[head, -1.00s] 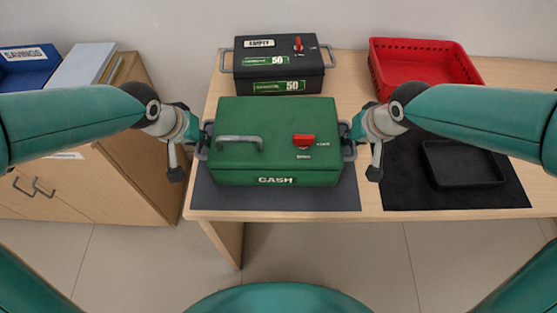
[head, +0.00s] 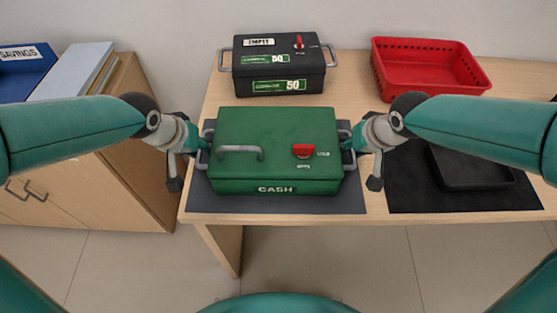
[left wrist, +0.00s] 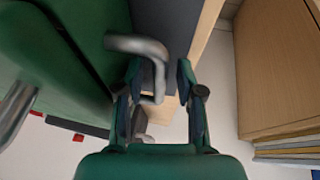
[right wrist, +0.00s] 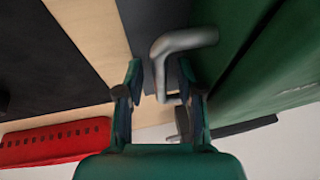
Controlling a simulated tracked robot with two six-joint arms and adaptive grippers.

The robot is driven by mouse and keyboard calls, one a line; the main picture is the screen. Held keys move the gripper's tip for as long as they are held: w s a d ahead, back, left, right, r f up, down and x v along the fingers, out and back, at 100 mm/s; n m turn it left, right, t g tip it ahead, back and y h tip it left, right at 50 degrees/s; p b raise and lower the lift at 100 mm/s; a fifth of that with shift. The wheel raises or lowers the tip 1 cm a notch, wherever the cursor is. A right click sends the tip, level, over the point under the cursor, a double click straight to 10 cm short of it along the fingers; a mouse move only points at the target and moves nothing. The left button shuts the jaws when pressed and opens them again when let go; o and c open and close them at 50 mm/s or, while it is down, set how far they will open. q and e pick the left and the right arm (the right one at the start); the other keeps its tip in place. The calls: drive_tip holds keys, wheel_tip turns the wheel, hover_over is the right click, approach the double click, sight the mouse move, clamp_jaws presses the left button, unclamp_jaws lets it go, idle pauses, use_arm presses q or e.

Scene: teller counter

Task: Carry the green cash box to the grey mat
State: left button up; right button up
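The green cash box (head: 275,150) is upright over the grey mat (head: 335,204) and appears to rest on it, with mat showing in front and at both sides. Its lid is closed, with a red latch (head: 303,151) and a grey top handle. My left gripper (head: 195,160) is at the left side handle (left wrist: 156,75); its fingers (left wrist: 158,75) stand apart around the bar with a gap. My right gripper (head: 355,160) is at the right side handle (right wrist: 180,42); its fingers (right wrist: 160,78) also stand apart around the bar. Contact under the box is hidden.
A black cash box (head: 278,72) stands behind the green one. A red basket (head: 428,70) is at the back right. A black tray (head: 480,178) lies on a black mat (head: 412,190) to the right. A wooden cabinet (head: 125,195) stands left of the counter.

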use_arm(q)
drive_tip(key=shift+r, duration=0.1)
use_arm(e)
drive_tip(key=shift+a, duration=0.1)
drive_tip(key=shift+r, duration=0.15)
use_arm(q)
drive_tip(key=v, duration=1.1)
drive_tip(key=shift+r, duration=0.35)
use_arm(e)
drive_tip(key=v, duration=1.1)
drive_tip(key=shift+s+r, duration=0.15)
drive_tip(key=shift+r, duration=0.15)
use_arm(q)
drive_tip(key=shift+s, duration=0.15)
